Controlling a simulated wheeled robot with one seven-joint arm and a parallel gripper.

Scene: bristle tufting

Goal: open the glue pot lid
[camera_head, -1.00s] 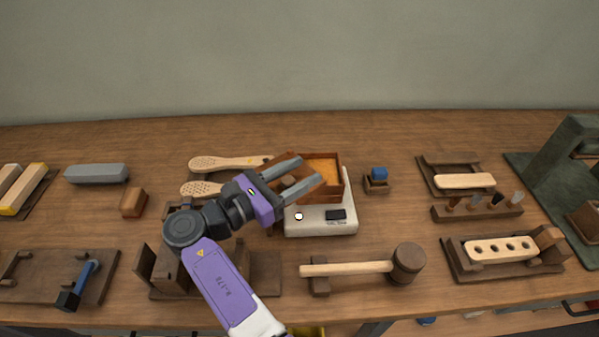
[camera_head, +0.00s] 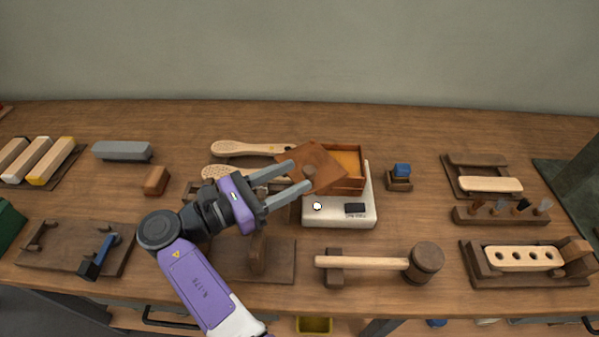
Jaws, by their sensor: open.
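The glue pot is an open square reddish-brown box (camera_head: 358,181) with an orange surface inside, standing on a white appliance (camera_head: 335,221) with a small dark display. Its lid, a flat brown square (camera_head: 325,181) with a small round knob, sits askew at the pot's left side and overlaps its left part. The right part of the pot is uncovered. My gripper (camera_head: 302,174) is open, with its two grey fingers reaching from the left over the lid. The knob shows close to the fingertips. I cannot tell whether the fingers touch it.
Two pale perforated brush paddles (camera_head: 240,149) lie behind my gripper. A mallet (camera_head: 425,262) rests in front of the appliance. A small blue-topped block (camera_head: 402,170) stands to the right. A brush fixture (camera_head: 525,257) and tool rack (camera_head: 500,215) are further right.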

